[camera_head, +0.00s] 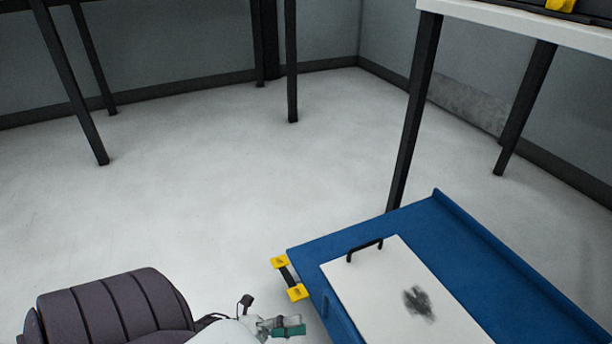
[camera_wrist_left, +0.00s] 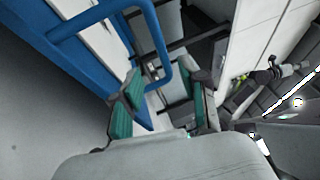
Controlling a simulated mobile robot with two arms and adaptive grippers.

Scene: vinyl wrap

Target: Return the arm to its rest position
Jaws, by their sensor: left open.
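My left gripper (camera_head: 288,327) is low in the head view, just left of the blue cart (camera_head: 465,235). Part of my dark ribbed arm shows to its left. In the left wrist view the gripper (camera_wrist_left: 162,105) has its two teal fingers apart, with nothing held between them. A blue tube loop (camera_wrist_left: 165,45) shows beyond the fingers there; I cannot tell whether they touch it. My right gripper is not clearly seen in either view.
A white panel (camera_head: 385,285) with a black handle and a dark smudge lies on the cart. A yellow and black part (camera_head: 290,279) sticks out at the cart's left corner. A white-topped table (camera_head: 530,20) stands at the upper right. Pale floor (camera_head: 200,180) at the left is clear.

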